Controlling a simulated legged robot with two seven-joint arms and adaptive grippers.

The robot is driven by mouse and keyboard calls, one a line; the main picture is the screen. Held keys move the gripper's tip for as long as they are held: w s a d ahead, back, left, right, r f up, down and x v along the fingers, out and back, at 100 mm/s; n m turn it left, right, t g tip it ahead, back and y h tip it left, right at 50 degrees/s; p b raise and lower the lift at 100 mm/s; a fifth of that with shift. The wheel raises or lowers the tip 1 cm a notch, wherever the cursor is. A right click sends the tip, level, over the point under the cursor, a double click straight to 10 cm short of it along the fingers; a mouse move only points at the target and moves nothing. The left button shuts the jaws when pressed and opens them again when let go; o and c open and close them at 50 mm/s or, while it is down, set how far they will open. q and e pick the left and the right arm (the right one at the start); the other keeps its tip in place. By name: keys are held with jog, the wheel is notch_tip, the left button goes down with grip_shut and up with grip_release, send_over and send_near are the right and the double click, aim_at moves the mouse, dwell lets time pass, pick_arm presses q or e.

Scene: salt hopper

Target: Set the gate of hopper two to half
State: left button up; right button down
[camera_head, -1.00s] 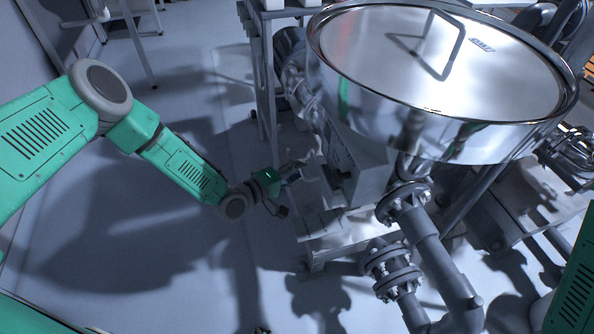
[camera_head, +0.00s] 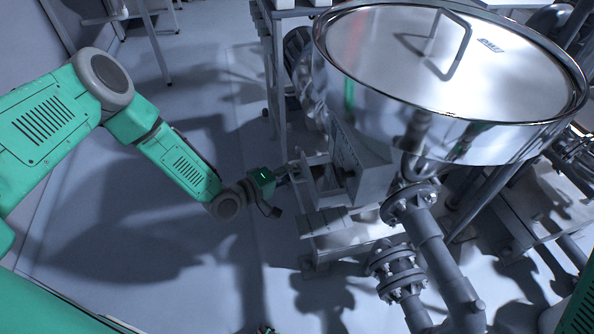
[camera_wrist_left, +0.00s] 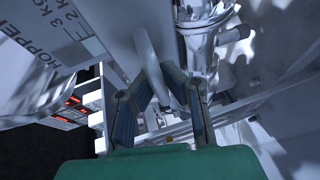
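The hopper (camera_head: 400,105) is a large shiny steel vessel with a round lid at upper right in the head view. Below it is a grey box-shaped outlet (camera_head: 368,178). A tray-like gate (camera_head: 306,200) sticks out of its left side, with a dark hollow showing. My left gripper (camera_head: 290,175) is at the outer end of this gate. In the left wrist view its two fingers (camera_wrist_left: 163,88) close in on a pale bar-like handle (camera_wrist_left: 148,58). A panel (camera_wrist_left: 70,35) there reads HOPPER with kilogram marks; its number is not legible. My right gripper is not seen.
Grey flanged pipes (camera_head: 410,205) stand right of the outlet. A steel frame leg (camera_head: 275,90) rises behind my left gripper. The floor (camera_head: 110,210) to the left is clear. Red-lit units (camera_wrist_left: 75,105) show in the left wrist view.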

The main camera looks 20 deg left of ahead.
pick_arm(q)
jog(key=o, duration=0.4)
jog(key=shift+a, duration=0.1)
jog(key=shift+s+a, duration=0.1)
jog(key=v, duration=1.1)
jog(key=shift+s+a, duration=0.25)
